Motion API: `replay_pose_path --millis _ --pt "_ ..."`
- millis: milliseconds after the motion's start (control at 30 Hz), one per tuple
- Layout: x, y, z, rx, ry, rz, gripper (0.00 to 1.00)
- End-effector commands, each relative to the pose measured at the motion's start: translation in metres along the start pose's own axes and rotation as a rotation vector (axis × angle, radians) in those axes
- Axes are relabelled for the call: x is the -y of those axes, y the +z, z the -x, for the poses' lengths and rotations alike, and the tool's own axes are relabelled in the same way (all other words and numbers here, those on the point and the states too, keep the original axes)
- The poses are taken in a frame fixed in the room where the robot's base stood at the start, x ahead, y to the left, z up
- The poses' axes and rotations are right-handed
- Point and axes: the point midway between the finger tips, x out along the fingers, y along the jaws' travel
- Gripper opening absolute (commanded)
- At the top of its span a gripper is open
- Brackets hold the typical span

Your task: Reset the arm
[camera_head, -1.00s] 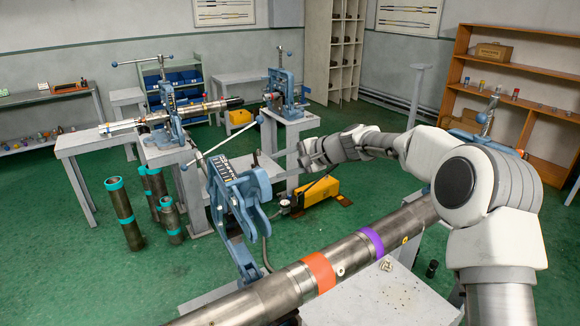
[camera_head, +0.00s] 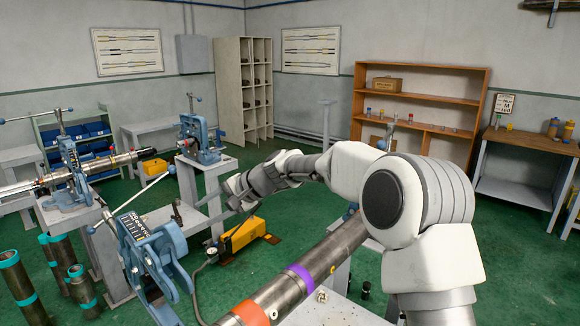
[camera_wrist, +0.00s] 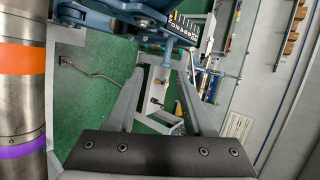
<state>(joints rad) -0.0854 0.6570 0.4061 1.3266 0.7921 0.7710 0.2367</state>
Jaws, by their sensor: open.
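My arm reaches out from the right in the head view, with white upper links and dark wrist links, bent and raised above the pipe. My gripper (camera_head: 240,192) is at its far end, held in the air left of the pipe. In the wrist view my gripper (camera_wrist: 155,88) shows two grey fingers spread apart with nothing between them. The large metal pipe (camera_head: 338,245) with an orange and a purple band lies below my arm; it also shows at the left edge of the wrist view (camera_wrist: 20,110). The fingers look clear of it.
A blue pipe vise (camera_head: 150,255) stands left of my gripper. A yellow pump unit (camera_head: 236,237) is on the green floor beyond. Another vise (camera_head: 198,138) and a second pipe stand farther back. Dark pipes (camera_head: 15,280) stand upright at lower left. A wooden shelf (camera_head: 425,78) is against the back wall.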

Motion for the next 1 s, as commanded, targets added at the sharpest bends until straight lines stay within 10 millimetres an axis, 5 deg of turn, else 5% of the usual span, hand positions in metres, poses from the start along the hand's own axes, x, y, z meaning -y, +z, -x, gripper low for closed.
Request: replay_pose_path --millis 467,1000 --pt "-0.057 0.065 0.152 -0.178 0.346 0.322 0.52" --pt "-0.176 0.158 0.308 -0.345 0.689 0.502 0.52"
